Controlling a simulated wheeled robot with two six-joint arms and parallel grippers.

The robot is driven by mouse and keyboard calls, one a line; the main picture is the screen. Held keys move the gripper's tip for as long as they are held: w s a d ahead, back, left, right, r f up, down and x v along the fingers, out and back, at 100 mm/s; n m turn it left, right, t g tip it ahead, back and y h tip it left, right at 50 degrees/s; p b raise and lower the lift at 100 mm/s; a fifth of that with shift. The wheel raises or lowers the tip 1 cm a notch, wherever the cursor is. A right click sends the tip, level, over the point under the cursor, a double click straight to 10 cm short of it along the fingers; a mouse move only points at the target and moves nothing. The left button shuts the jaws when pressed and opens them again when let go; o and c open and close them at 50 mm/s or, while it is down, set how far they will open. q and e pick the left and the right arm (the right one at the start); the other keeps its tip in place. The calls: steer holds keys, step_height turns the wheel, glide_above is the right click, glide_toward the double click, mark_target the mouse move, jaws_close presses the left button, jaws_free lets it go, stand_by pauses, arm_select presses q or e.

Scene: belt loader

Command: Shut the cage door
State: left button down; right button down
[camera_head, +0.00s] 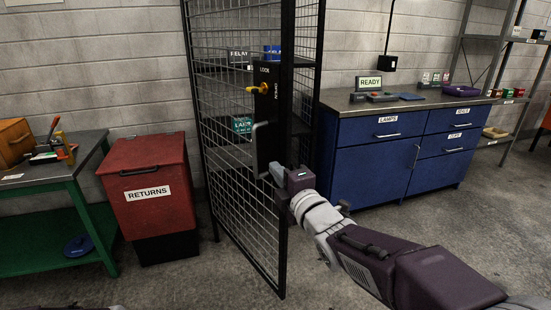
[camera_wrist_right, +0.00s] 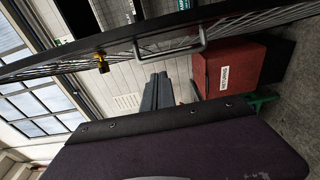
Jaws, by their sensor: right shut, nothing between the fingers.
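The cage door (camera_head: 240,190) is a black mesh panel that stands open, swung out from the cage towards me. Its free edge carries a black lock plate (camera_head: 265,105) with a yellow knob (camera_head: 257,89) and a grey bar handle (camera_head: 259,150). My right gripper (camera_head: 276,173) is shut and empty, close to the door's free edge just below the handle. In the right wrist view the shut fingers (camera_wrist_right: 157,92) lie apart from the handle (camera_wrist_right: 172,45), and the yellow knob (camera_wrist_right: 101,62) is to the left. Whether the gripper touches the door I cannot tell.
A red RETURNS bin (camera_head: 147,180) stands left of the door, beside a green workbench (camera_head: 55,190). A blue cabinet (camera_head: 380,150) stands right of the cage. Cage shelves (camera_head: 300,120) show behind the door. The floor in front of the door (camera_head: 190,285) is clear.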

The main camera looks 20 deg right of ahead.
mark_target(277, 152)
steer(key=w, duration=0.3)
steer(key=w+d, duration=0.1)
steer(key=w, duration=0.6)
steer(key=shift+d+f, duration=0.1)
steer(key=shift+d, duration=0.3)
steer(key=shift+w+d, duration=0.15)
steer(key=shift+d, duration=0.25)
steer(key=shift+d, duration=0.1)
